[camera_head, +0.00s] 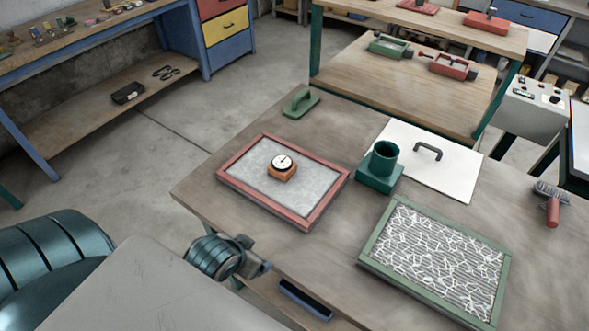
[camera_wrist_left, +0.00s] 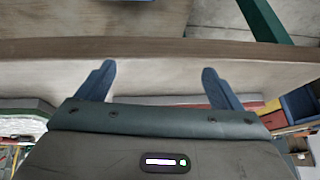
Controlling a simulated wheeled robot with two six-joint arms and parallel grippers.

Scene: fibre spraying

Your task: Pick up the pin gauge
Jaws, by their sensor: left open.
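The pin gauge (camera_head: 283,166), with a round white dial on an orange-brown block, sits on the grey panel of a red-framed tray (camera_head: 229,181) on the workbench. My left gripper (camera_head: 262,267) is off the bench's near-left edge, well short of the gauge and apart from it. In the left wrist view the left gripper (camera_wrist_left: 157,70) has its two dark blue fingers spread wide with nothing between them. The gauge is not visible in that view. My right gripper is not in view.
On the workbench (camera_head: 330,251) are a green-handled block (camera_head: 300,102), a green cup on a base (camera_head: 381,166), a white board with a handle (camera_head: 456,170), a green-framed mesh panel (camera_head: 440,255) and a red-handled brush (camera_head: 552,210). Bare wood lies between the two frames.

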